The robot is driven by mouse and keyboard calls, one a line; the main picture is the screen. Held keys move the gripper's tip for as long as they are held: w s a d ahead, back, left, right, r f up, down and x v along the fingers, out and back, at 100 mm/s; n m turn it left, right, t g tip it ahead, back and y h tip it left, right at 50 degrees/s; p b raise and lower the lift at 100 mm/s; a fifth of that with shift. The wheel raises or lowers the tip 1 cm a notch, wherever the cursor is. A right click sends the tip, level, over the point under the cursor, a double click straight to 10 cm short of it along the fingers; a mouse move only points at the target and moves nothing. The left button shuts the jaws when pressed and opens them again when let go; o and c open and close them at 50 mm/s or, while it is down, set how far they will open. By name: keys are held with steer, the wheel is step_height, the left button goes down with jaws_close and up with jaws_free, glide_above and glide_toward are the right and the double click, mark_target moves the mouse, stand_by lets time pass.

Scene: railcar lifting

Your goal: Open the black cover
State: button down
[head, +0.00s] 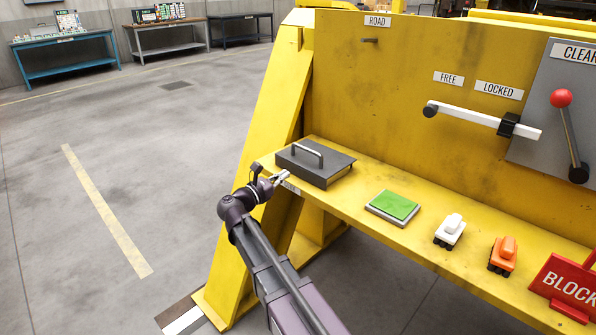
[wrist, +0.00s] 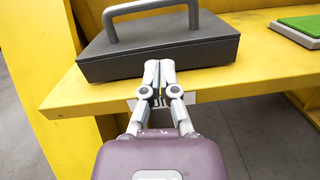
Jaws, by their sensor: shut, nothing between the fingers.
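The black cover (head: 318,168) is a dark grey, low box-like lid with a grey bar handle (head: 308,150) on top. It lies flat on the yellow shelf (head: 365,228) near its left end. My gripper (head: 283,175) is shut and empty at the cover's front left in the head view. In the wrist view my gripper's fingertips (wrist: 160,66) are together in front of the cover's near side; I cannot tell whether they touch it. What lies under the cover is hidden.
On the shelf to the right are a green pad (head: 394,205), a white block (head: 450,230), an orange block (head: 503,254) and a red sign (head: 567,285). A white lever (head: 480,118) and a red-knobbed lever (head: 568,130) are on the yellow wall. The floor at left is clear.

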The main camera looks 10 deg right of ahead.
mark_target(299, 163)
steer(key=shift+w+a+r+n+t+b, duration=0.15)
steer(key=shift+w+a+n+t, duration=0.15)
steer(key=shift+a, duration=0.2)
steer(key=shift+w+a+n+t+b, duration=0.1)
steer(key=shift+a+n+t+b, duration=0.1)
steer(key=shift+a+n, duration=0.25)
steer(key=shift+p+x, duration=1)
steer(key=shift+x, duration=3.95)
steer(key=shift+s+d+r+h, duration=0.1)
steer(key=shift+r+h, duration=0.1)
steer(key=shift+h, duration=0.1)
